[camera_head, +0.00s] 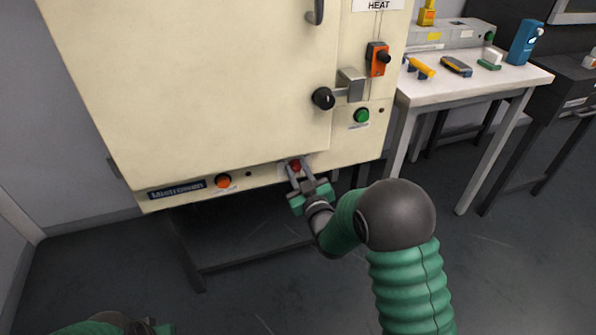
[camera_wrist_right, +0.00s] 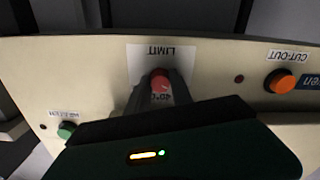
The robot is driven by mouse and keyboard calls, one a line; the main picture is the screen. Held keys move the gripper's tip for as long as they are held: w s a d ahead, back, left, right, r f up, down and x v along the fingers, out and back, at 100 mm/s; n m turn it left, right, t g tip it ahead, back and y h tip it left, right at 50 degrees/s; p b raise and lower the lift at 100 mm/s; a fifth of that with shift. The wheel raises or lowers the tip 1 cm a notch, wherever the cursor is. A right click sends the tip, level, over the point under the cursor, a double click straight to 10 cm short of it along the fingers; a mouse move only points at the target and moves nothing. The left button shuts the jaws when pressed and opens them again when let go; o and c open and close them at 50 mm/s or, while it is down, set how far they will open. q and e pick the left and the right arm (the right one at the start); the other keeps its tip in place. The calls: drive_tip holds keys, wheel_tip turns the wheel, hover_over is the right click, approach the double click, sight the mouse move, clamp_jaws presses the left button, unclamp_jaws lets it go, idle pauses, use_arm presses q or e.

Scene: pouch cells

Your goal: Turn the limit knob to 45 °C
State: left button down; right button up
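The limit knob (camera_head: 295,166) is a small red knob on the lower front strip of the cream oven. It also shows in the right wrist view (camera_wrist_right: 160,84), below an upside-down LIMIT label (camera_wrist_right: 160,52), with a reading that looks like 40 °C beside it. My right gripper (camera_head: 298,167) has one finger on each side of the knob, and the fingers appear to touch it. The knob's pointer is too small to read. My left gripper (camera_head: 152,328) shows only partly at the bottom left edge, away from the oven, its fingers unclear.
An orange cut-out button (camera_head: 223,181) lies left of the knob. A green button (camera_head: 362,116), a black door handle knob (camera_head: 323,98) and an orange heat switch (camera_head: 378,58) are above right. A white bench (camera_head: 480,85) with tools stands at the right.

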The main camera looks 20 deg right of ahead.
clamp_jaws()
drive_tip(key=shift+m, duration=0.5)
drive_tip(key=m+p, duration=0.1)
drive_tip(key=m, duration=0.4)
drive_tip(key=shift+m, duration=0.3)
drive_tip(key=m+p, duration=0.2)
drive_tip(key=m, duration=0.3)
drive_tip(key=shift+m, duration=0.3)
drive_tip(key=m+p, duration=0.2)
drive_tip(key=m, duration=0.4)
drive_tip(key=shift+d+p, duration=0.15)
drive_tip(key=shift+p, duration=0.2)
drive_tip(key=m+p, duration=0.1)
drive_tip(key=m, duration=0.2)
drive_tip(key=shift+m, duration=0.3)
drive_tip(key=shift+s+f+m+p, duration=0.15)
drive_tip(key=shift+m+p, duration=0.4)
drive_tip(key=shift+m, duration=0.55)
